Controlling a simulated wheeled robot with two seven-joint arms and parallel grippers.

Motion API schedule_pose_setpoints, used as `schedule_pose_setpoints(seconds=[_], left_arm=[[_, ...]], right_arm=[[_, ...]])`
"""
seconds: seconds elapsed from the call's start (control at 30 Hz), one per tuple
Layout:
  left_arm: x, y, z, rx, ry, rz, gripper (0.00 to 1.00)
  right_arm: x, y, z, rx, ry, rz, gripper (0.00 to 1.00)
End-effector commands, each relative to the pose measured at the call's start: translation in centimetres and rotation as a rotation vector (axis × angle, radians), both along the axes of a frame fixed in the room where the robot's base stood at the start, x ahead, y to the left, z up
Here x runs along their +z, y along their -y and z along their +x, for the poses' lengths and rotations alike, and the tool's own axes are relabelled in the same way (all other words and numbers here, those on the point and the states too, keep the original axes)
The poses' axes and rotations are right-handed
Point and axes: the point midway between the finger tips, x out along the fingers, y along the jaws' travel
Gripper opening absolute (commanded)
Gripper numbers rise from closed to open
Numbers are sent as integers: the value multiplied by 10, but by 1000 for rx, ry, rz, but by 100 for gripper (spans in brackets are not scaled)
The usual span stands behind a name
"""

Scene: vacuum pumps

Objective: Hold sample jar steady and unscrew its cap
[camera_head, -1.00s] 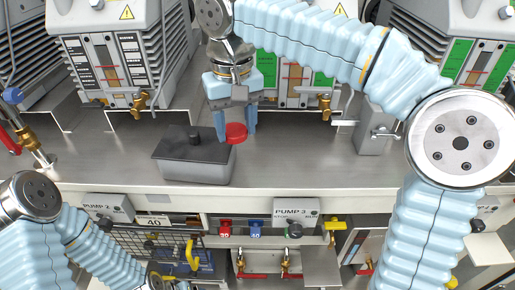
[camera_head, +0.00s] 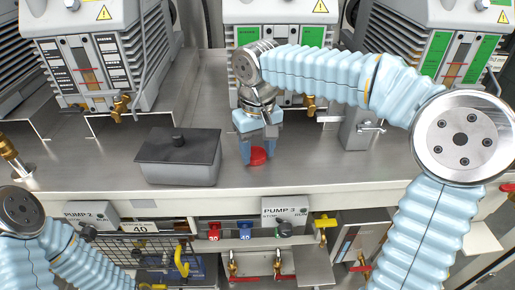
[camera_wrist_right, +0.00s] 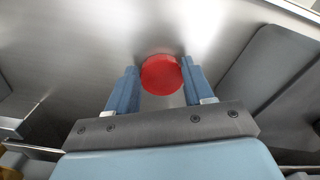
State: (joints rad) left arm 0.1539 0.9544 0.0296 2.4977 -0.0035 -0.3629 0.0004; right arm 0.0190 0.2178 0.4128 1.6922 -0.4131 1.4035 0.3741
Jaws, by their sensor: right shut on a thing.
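A round red cap (camera_head: 259,157) is between the blue fingers of my right gripper (camera_head: 258,151), over the steel bench to the right of the dark grey box. In the right wrist view the red cap (camera_wrist_right: 161,74) shows as a disc with the gripper's fingers (camera_wrist_right: 161,88) shut on its two sides. I cannot tell whether it touches the bench. No jar body can be made out in either view. My left arm comes in at the lower left of the head view; its gripper is not visible.
The dark grey lidded box (camera_head: 178,157) stands on the steel bench (camera_head: 325,165), left of the gripper. Pumps with brass taps line the back. A grey box with a lever (camera_head: 361,131) stands on the right. Below the front edge are pump switches and valves.

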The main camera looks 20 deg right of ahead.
Motion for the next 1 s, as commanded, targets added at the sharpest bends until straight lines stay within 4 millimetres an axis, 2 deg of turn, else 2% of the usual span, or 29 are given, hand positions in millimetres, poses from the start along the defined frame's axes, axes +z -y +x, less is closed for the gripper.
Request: schedule_pose_setpoints(seconds=[0.13,0.17,0.3,0.67,0.77,1.0], left_arm=[[-2,0,0,0,0,0,83],[-2,0,0,0,0,0,83],[-1,0,0,0,0,0,83],[1,0,0,0,0,0,83],[4,0,0,0,0,0,83],[14,0,0,-2,0,-1,83]], right_arm=[[-3,0,0,0,0,0,15],[-2,0,0,0,0,0,55],[-2,0,0,0,0,0,76],[4,0,0,0,1,0,77],[19,0,1,0,3,0,77],[75,-1,1,0,3,2,77]])
